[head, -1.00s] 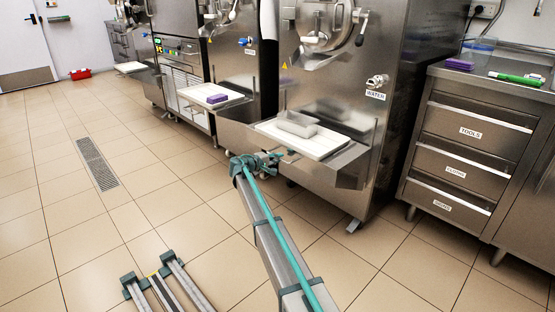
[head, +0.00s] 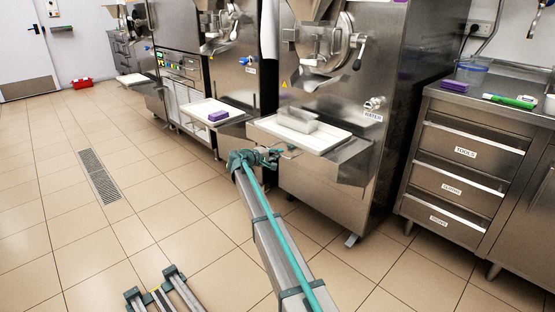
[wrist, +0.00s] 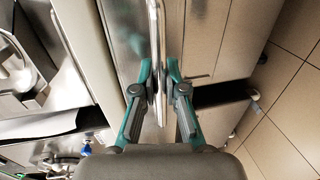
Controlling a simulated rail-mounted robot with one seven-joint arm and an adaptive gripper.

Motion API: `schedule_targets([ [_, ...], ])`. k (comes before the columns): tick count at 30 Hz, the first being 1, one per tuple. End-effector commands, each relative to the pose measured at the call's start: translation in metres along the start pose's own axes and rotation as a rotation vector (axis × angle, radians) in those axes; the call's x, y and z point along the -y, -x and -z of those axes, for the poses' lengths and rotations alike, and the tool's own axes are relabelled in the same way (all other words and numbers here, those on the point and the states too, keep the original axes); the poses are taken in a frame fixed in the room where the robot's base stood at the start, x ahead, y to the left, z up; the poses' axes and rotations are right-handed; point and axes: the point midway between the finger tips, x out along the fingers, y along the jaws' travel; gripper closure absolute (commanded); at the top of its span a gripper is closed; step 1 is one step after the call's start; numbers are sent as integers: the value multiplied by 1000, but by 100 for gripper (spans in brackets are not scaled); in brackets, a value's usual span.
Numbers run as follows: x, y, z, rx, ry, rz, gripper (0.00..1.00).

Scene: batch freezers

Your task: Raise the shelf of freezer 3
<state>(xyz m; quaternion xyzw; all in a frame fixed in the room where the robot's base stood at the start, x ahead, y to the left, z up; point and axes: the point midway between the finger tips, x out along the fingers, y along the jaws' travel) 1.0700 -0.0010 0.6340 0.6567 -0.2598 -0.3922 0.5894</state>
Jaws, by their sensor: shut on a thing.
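The shelf (head: 352,165) of the nearest freezer (head: 325,180) is a metal shelf on its front, below the spout. A white tray (head: 325,143) lies on it with a clear pan (head: 297,119) on top. I read no number on this freezer. My gripper (head: 274,154) is at the shelf's front edge. In the wrist view my gripper (wrist: 163,88) is shut, with its teal fingers on both sides of a thin shiny bar (wrist: 156,35) at the shelf's front. The exact contact is partly hidden.
The neighbouring freezer's shelf (head: 232,121) holds a white tray and a purple block (head: 218,115). A drawer cabinet (head: 450,168) stands to the right. A floor drain (head: 98,175) lies at left, with open tiled floor around it.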

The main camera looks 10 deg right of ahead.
Motion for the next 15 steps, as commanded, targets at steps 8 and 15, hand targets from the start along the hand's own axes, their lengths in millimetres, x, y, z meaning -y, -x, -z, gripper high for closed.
schedule_targets([
  [8,-7,1,1,-2,1,-10,100],
  [15,-5,1,1,-2,1,-8,63],
])
